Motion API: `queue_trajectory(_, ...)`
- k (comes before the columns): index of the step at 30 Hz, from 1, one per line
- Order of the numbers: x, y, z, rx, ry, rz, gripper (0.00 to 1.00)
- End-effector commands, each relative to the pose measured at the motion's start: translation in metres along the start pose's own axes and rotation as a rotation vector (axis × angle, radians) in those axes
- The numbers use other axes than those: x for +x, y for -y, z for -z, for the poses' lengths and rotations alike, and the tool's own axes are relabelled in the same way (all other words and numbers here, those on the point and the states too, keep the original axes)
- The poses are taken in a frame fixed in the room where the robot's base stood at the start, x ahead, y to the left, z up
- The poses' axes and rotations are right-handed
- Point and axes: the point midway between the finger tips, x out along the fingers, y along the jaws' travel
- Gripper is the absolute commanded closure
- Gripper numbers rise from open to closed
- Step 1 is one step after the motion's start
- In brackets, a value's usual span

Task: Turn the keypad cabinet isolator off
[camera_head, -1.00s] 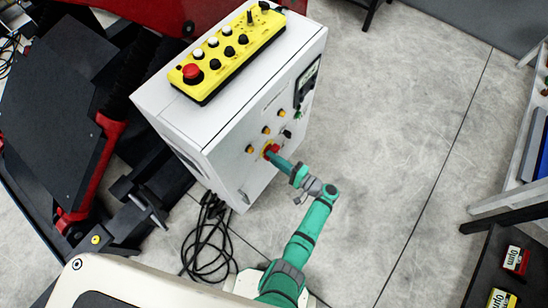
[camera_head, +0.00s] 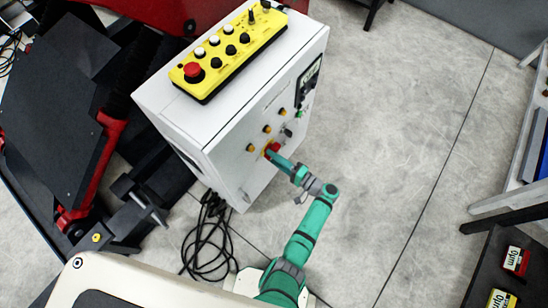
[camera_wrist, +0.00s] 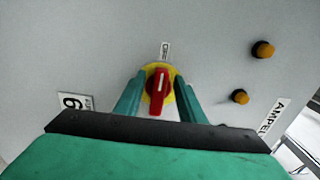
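The isolator is a red rotary handle (camera_wrist: 159,84) with a white line on a yellow plate (camera_wrist: 151,75). It is on the front of the white cabinet (camera_head: 178,124). In the wrist view the handle stands nearly upright, leaning slightly right at its top. My gripper (camera_wrist: 158,88) is open, with one teal finger on each side of the handle. Gaps show between the fingers and the handle; whether the tips touch the plate I cannot tell. In the head view the gripper (camera_head: 277,156) partly covers the red handle (camera_head: 272,149).
Orange buttons (camera_wrist: 263,48) sit to the right of the handle in the wrist view. A yellow control box (camera_head: 228,52) with a red button lies on the cabinet top. Black cables (camera_head: 205,245) lie on the floor beside the cabinet.

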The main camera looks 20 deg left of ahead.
Motion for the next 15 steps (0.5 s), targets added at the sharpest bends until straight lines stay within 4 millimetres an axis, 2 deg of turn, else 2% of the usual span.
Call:
queue_trajectory(8, -0.003, 0.0, 0.001, 0.001, -0.003, 0.0, 0.64)
queue_trajectory(11, -0.013, 0.0, 0.001, 0.001, -0.004, 0.0, 0.64)
queue_trajectory(15, -0.036, 0.0, 0.001, 0.001, -0.006, 0.0, 0.64)
